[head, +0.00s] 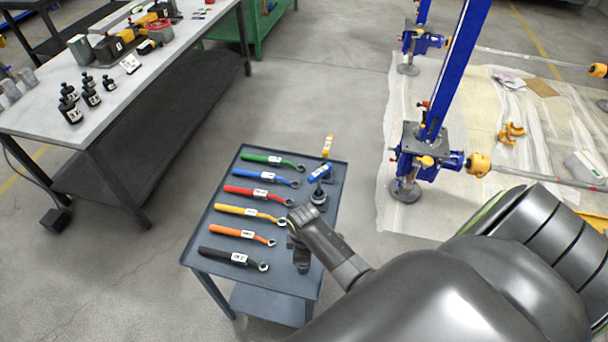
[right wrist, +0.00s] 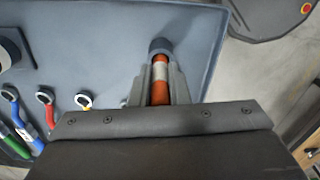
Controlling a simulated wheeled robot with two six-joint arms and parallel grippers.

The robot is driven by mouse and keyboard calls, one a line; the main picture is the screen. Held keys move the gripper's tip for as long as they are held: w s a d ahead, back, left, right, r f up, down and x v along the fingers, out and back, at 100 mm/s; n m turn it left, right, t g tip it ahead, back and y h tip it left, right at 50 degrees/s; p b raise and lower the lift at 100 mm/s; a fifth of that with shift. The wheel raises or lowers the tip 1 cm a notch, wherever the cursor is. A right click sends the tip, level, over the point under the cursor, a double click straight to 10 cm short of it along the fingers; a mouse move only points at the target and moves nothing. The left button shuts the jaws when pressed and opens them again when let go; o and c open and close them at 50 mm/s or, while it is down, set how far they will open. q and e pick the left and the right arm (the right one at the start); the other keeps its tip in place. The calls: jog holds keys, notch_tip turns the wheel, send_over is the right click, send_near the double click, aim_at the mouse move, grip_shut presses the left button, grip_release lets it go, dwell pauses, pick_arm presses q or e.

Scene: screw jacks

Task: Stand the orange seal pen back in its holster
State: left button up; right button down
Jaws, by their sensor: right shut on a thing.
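My right gripper (right wrist: 159,84) is shut on the orange seal pen (right wrist: 160,91), which shows between the fingers with a white band in the right wrist view. The pen's far end meets a dark round collar (right wrist: 160,46); I cannot tell whether this is the holster's mouth or part of the pen. In the head view, my right gripper (head: 300,232) is over the right side of the grey cart (head: 205,246) and hides the pen. A dark cylinder (head: 302,258) shows just below it. My left gripper is not in view.
Several coloured wrenches lie in a row on the cart, including a yellow one (head: 250,213) and a black one (head: 232,258). A blue-topped tool (head: 319,173) in a dark round base and a yellow tool (head: 327,146) stand behind my gripper. A blue screw jack (head: 425,150) stands beyond.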

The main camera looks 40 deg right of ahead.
jog(key=shift+f, duration=0.3)
jog(key=c, duration=1.3)
grip_release()
jog(key=shift+r, duration=0.1)
notch_tip(320, 180, up, 17)
jog(key=shift+r+p, duration=0.15)
jog(key=shift+p, duration=0.3)
